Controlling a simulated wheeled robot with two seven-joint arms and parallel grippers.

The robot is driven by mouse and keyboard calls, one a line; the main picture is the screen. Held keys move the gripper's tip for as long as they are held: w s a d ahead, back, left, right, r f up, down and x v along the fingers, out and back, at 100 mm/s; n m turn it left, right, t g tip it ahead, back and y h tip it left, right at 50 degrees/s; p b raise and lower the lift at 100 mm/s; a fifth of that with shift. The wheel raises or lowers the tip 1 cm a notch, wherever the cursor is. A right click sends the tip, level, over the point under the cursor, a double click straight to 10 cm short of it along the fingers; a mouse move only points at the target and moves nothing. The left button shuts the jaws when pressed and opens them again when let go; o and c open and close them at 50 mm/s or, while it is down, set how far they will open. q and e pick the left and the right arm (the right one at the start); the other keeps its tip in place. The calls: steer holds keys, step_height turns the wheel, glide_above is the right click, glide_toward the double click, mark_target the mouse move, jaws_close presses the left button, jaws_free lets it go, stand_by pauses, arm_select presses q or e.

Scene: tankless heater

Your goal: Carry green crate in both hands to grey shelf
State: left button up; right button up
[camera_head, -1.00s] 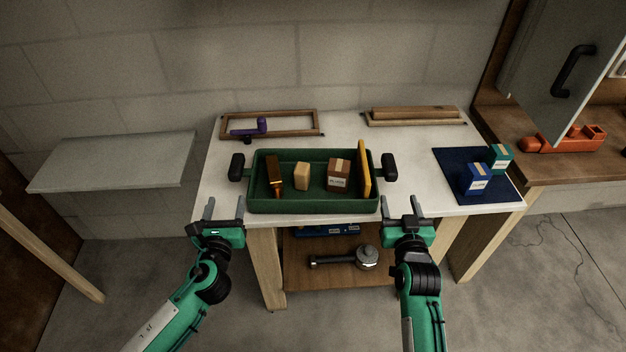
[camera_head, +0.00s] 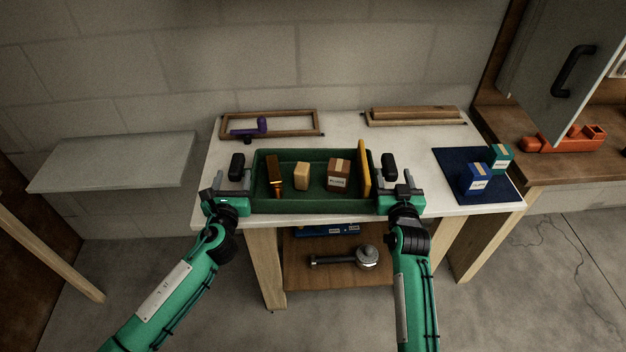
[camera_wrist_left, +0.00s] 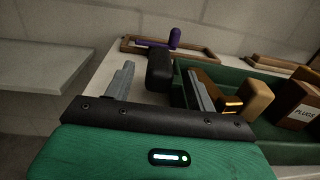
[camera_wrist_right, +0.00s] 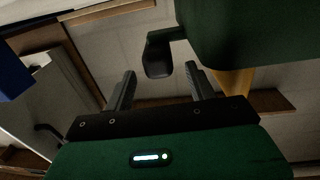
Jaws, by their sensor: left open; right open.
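The green crate (camera_head: 312,206) stands on the white-topped workbench, with a black handle at each end. The grey shelf (camera_head: 115,160) is on the wall at left, empty.
A blue mat (camera_head: 451,165) with a blue box (camera_head: 475,179) and a teal box (camera_head: 499,157) lies at the bench's right. A wooden frame (camera_head: 300,116), a purple tool (camera_head: 262,125) and wooden strips (camera_head: 415,114) lie behind the crate. A gap separates bench and shelf.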

mark_target(239, 153)
arm_select(q)
steer(key=shift+w, duration=2.75)
arm_select(e)
steer(key=shift+w, duration=2.75)
arm_select(q)
jaws_close()
arm_select(e)
jaws_close()
arm_select(q)
steer(key=shift+r, duration=0.1)
arm_select(e)
steer(key=shift+r, duration=0.1)
